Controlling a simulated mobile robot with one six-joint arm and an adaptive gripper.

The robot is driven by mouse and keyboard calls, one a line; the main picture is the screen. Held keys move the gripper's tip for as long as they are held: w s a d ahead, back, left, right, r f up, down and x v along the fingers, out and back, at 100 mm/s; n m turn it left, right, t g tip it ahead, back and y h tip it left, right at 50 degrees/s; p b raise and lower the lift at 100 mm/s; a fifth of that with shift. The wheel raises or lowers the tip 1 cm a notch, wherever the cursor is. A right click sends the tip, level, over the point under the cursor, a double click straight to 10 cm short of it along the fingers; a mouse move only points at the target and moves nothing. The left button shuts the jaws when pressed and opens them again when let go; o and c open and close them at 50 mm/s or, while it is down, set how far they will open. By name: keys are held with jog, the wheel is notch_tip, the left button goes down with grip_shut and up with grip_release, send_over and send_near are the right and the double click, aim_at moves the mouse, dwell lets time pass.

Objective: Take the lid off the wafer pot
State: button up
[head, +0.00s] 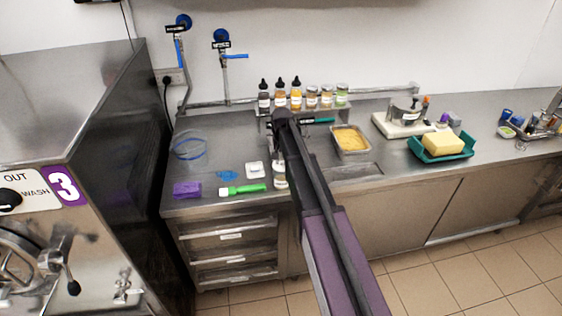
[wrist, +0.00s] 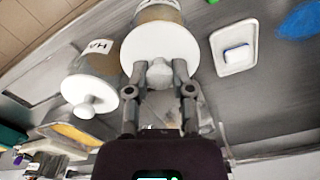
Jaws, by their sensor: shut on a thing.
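In the wrist view a pot (wrist: 158,13) with a round white lid (wrist: 145,48) is straight ahead of my gripper (wrist: 160,84). My gripper's two fingers are shut on the knob in the middle of this lid. The lid sits against the pot's mouth; I cannot tell whether there is a gap. A second pot (wrist: 100,62) with a white knobbed lid stands to its left, with a label starting "HA". The gripped pot's label is not readable. In the head view a pot (head: 280,181) shows partly beside my arm, which hides most of the gripper.
A white square dish (head: 254,170), blue cloth (head: 228,176), green-handled tool (head: 242,189) and purple block (head: 187,189) lie to the left. A yellow-filled tray (head: 366,154) is right of my arm. Several bottles (head: 281,96) stand on a shelf behind.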

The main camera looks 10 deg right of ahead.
aim_at(282, 159)
jog(key=shift+r+p, duration=1.6)
jog(key=shift+r, duration=0.15)
jog(key=s+d, duration=0.1)
jog(key=s, duration=0.7)
jog(key=s+d+r+p, duration=0.1)
jog(key=s+d, duration=0.1)
jog(key=s, duration=0.5)
jog(key=shift+s+d, duration=0.25)
jog(key=shift+s, duration=0.1)
notch_tip(282, 159, down, 4)
jog(key=b, duration=0.4)
jog(key=shift+f, duration=0.15)
jog(key=shift+s, duration=0.1)
